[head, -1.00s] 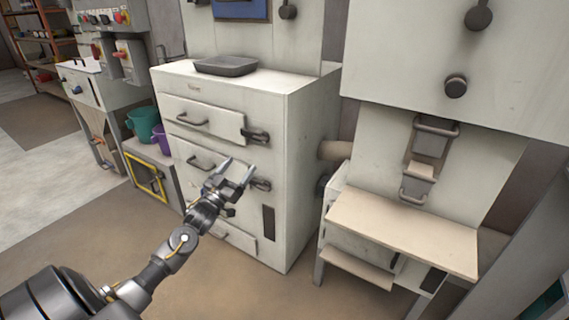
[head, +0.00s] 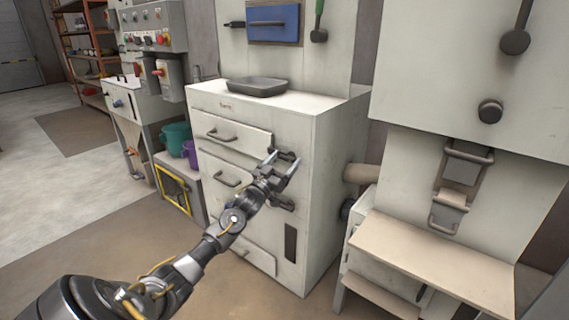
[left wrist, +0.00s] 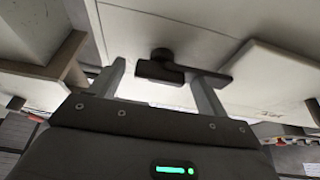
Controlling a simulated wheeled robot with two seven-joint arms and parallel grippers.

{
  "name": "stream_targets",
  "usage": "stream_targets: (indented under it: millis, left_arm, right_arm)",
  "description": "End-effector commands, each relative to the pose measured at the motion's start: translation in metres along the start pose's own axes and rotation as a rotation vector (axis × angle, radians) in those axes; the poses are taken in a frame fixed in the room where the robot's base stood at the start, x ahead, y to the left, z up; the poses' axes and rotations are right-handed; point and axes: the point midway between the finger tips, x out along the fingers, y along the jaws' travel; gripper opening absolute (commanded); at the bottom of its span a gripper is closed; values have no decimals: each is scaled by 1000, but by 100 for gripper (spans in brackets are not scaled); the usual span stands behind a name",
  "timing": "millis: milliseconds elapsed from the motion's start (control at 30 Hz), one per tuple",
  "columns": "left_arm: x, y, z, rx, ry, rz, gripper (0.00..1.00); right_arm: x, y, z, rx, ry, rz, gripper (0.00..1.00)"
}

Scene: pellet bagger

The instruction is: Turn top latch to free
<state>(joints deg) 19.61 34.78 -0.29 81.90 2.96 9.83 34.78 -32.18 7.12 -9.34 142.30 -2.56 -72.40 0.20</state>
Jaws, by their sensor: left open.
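The top latch (head: 286,154) is a dark piece at the right end of the upper door panel (head: 228,133) on the pale cabinet. My left gripper (head: 284,163) is in front of it and partly hides it in the head view. In the left wrist view the latch (left wrist: 163,70) shows as a round hub with a dark bar, lying across the space between my two open fingers (left wrist: 160,82). The bar reaches right toward the raised panel (left wrist: 270,80). I cannot tell whether a finger touches it. My right gripper is not in view.
A second latch (head: 284,203) sits below, beside the middle door. A grey tray (head: 257,87) lies on the cabinet top. A pipe (head: 360,173) leaves the cabinet's right side toward a bench (head: 430,250). Teal and purple buckets (head: 176,137) stand at the left.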

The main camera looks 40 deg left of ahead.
Motion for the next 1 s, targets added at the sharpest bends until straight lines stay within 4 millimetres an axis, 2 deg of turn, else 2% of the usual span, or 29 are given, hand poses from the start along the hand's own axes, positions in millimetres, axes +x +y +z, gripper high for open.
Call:
stream_targets:
  millis: [233,600,1000]
  left_arm:
    - [1,0,0,0,-1,0,76]
    - [1,0,0,0,-1,0,32]
    - [1,0,0,88,-2,38,32]
  right_arm:
    - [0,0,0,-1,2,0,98]
    - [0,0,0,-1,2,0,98]
    - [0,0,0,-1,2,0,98]
